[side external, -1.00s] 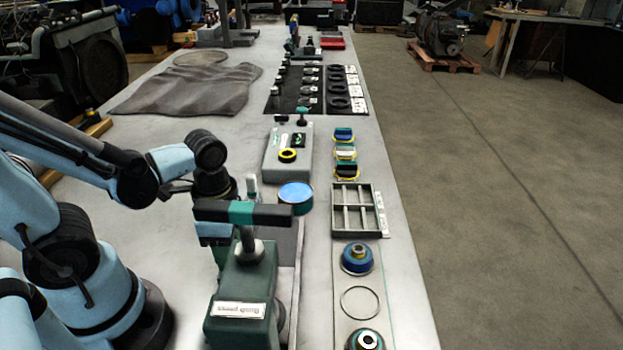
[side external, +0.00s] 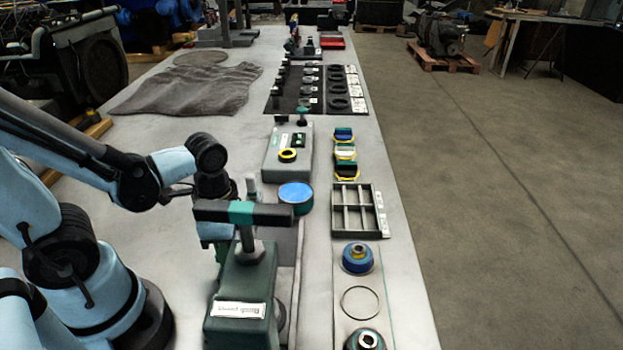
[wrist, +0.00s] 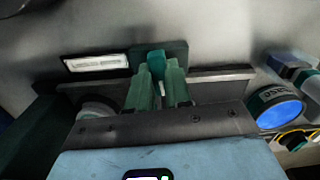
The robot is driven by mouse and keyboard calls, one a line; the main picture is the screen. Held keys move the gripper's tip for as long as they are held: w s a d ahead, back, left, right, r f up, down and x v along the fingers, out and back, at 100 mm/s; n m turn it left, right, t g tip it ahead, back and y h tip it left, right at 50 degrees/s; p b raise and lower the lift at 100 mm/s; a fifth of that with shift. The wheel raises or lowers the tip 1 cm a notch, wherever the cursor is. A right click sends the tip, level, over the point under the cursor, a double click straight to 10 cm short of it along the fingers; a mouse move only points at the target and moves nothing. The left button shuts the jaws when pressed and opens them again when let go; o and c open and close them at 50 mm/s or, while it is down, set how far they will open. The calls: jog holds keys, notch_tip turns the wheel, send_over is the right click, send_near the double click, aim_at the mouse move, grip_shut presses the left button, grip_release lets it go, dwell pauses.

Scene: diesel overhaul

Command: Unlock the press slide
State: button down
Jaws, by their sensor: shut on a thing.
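The dark green press (side external: 240,290), with a white name label, stands at the front of the bench in the side view. A dark crossbar with a teal middle (side external: 242,212) sits on its post. My gripper (wrist: 158,82) is at the press, mostly hidden behind the crossbar in the side view. In the wrist view its two green fingers are shut on a small teal piece (wrist: 156,62) beside the dark bar. I cannot tell whether this piece is the slide lock. The slide's position is not clear.
A blue-topped can (side external: 296,194) stands just beyond the press, and in the wrist view it is at the right. A grey box with a yellow ring (side external: 288,155) is farther back. A divided tray (side external: 357,236) and round parts lie to the right.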

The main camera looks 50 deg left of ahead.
jog(key=n, duration=0.4)
jog(key=shift+n, duration=0.4)
jog(key=n, duration=0.3)
jog(key=shift+n, duration=0.8)
jog(key=n, duration=0.3)
jog(key=shift+n, duration=0.7)
